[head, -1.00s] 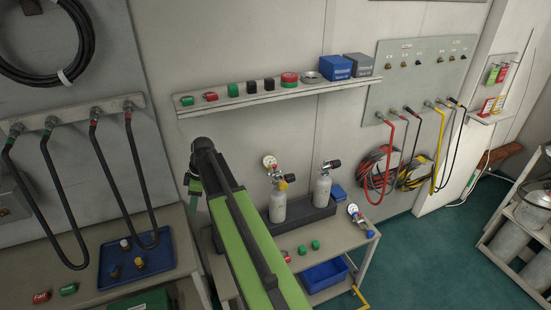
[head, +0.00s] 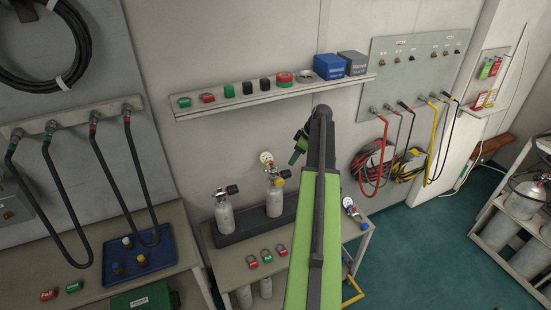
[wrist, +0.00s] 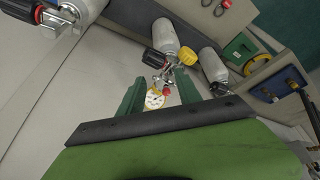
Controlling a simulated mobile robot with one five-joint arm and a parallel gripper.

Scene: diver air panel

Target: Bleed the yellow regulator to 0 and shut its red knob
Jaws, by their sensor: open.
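The yellow regulator (head: 275,172) sits on the middle grey cylinder (head: 274,199), with a yellow knob and a round white gauge (head: 266,157). In the wrist view its yellow knob (wrist: 187,57), gauge (wrist: 155,98) and small red knob (wrist: 166,92) show. My gripper (head: 301,140) is open and empty, above and right of the regulator in the head view. In the wrist view my gripper's green fingers (wrist: 160,85) frame the gauge and red knob, which appear beyond them; contact cannot be told. The gauge reading is too small to make out.
A cylinder (head: 224,214) with a black knob stands at left; another is hidden behind my arm in the head view. A wall shelf (head: 275,97) with small items hangs above. Red and green tags (head: 267,256) lie on the bench front.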

